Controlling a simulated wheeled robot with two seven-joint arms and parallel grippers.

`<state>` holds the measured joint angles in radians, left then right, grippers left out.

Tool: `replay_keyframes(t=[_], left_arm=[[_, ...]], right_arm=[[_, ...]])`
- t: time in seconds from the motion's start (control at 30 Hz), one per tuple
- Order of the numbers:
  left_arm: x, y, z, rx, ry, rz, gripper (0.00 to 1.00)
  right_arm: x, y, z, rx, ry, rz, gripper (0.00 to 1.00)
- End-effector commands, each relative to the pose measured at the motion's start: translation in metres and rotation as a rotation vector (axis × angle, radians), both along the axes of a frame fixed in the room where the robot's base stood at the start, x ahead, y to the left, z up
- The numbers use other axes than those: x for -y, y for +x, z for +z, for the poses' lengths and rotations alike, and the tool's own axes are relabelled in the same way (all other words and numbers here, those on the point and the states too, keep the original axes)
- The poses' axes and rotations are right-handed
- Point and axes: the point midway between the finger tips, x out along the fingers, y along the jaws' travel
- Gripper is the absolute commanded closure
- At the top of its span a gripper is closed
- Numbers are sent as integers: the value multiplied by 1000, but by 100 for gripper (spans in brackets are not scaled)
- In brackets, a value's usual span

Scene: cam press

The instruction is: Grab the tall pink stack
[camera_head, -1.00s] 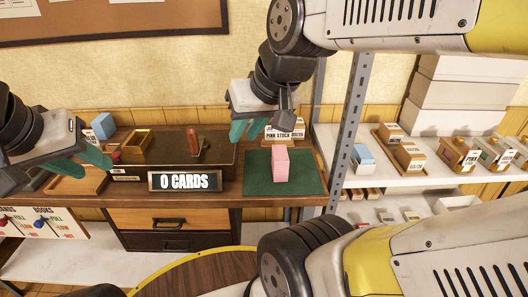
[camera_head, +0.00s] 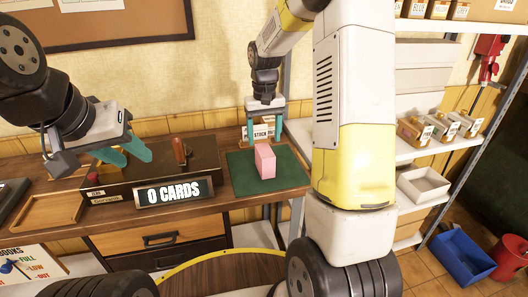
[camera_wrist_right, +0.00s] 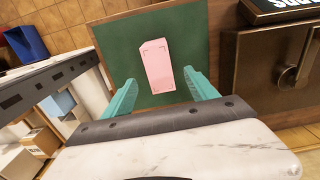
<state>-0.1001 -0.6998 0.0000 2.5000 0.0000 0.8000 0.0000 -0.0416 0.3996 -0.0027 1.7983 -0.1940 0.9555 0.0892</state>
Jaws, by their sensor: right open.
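The tall pink stack (camera_head: 265,161) stands upright on a green mat (camera_head: 239,172) at the right of the wooden desk. My right gripper (camera_head: 264,137) is open and empty, behind and above the stack in the head view, its teal fingers apart. In the right wrist view, the pink stack (camera_wrist_right: 157,66) appears ahead of and between the two open fingers (camera_wrist_right: 161,92), not gripped. My left gripper (camera_head: 128,155) is over the left part of the desk with its teal fingers apart and nothing between them.
A dark press (camera_head: 205,158) with a "0 CARDS" sign (camera_head: 174,194) stands left of the mat. A "stock" label stand (camera_head: 262,131) is behind the mat, partly hidden by my right gripper. Shelves (camera_head: 425,150) with boxes stand at the right. A wooden tray (camera_head: 48,213) lies at the left.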

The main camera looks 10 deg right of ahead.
Motion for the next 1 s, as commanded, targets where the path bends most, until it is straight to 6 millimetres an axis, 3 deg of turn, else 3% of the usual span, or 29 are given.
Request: replay_keyframes(t=[0.6,0.87,0.9,1.0], left_arm=[[0,0,0,0,0,0,64],[0,0,0,0,0,0,64],[0,0,0,0,0,0,64],[0,0,0,0,0,0,64]], right_arm=[[1,-1,-76,-6,-1,0,33],[1,-1,-80,-3,-1,0,33],[1,-1,-80,-3,-1,0,35],[1,-1,-79,-3,-1,0,54]])
